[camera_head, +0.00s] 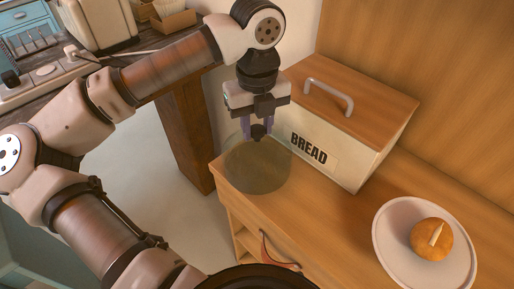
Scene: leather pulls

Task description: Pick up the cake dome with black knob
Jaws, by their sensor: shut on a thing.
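The cake dome (256,172) is clear, slightly yellow-tinted glass with a black knob on top. It appears upright at the left end of the wooden cabinet top, in front of the bread bin. My gripper (258,130) points down from above, and its two fingers are shut on the black knob. The fingers hide part of the knob. I cannot tell whether the dome's lower rim touches the cabinet top or hangs slightly above it.
The bread bin (340,130), with a wooden lid and metal handle, stands close behind the dome. A white plate (391,243) with a bun (431,240) lies to the right. The cabinet top (320,215) is clear between. A drawer has a leather pull (277,255).

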